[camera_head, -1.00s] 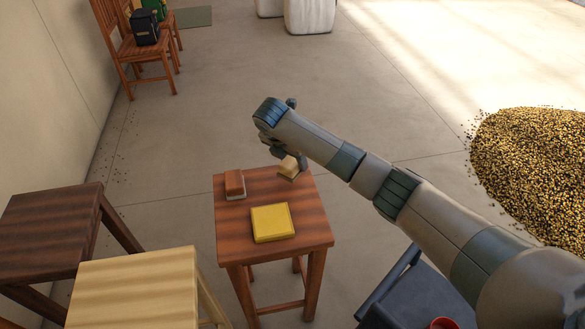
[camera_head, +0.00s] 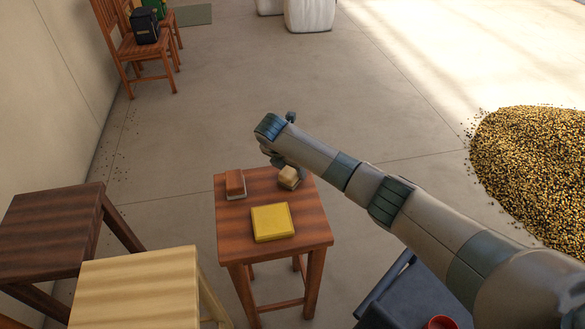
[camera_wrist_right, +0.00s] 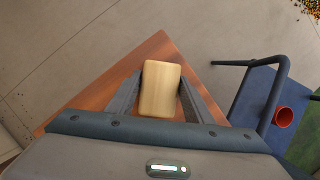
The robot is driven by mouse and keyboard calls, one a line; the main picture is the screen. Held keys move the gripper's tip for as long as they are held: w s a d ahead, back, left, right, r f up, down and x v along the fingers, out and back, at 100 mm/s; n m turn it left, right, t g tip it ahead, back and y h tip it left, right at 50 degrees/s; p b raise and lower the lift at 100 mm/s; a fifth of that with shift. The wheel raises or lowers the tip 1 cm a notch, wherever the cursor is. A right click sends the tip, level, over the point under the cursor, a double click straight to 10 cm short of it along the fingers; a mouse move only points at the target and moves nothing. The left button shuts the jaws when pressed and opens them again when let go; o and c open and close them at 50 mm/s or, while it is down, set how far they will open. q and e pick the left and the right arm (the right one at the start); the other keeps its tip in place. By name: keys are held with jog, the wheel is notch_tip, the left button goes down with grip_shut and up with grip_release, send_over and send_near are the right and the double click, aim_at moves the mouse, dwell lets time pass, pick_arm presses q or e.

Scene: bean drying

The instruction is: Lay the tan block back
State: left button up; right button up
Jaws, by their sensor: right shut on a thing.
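The tan block (camera_head: 289,174) is at the far right corner of the small brown wooden stool (camera_head: 232,225). It also shows in the right wrist view (camera_wrist_right: 160,88), between both fingers. My right gripper (camera_head: 284,167) is shut on it and points down over the stool. The block is at or just above the stool top; I cannot tell whether it touches. Its underside is hidden. My left gripper is not in view.
A red-brown block (camera_head: 234,182) with a pale base and a yellow pad (camera_head: 272,222) share the stool top. A dark stool (camera_head: 45,235) and a pale stool (camera_head: 135,285) stand at left. A blue chair (camera_head: 425,300) with a red cup (camera_head: 440,322) is at lower right.

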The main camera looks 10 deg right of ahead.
jog(key=o, duration=1)
jog(key=shift+f, duration=0.1)
jog(key=b+v, duration=0.1)
jog(key=v, duration=1.1)
jog(key=shift+b, duration=0.35)
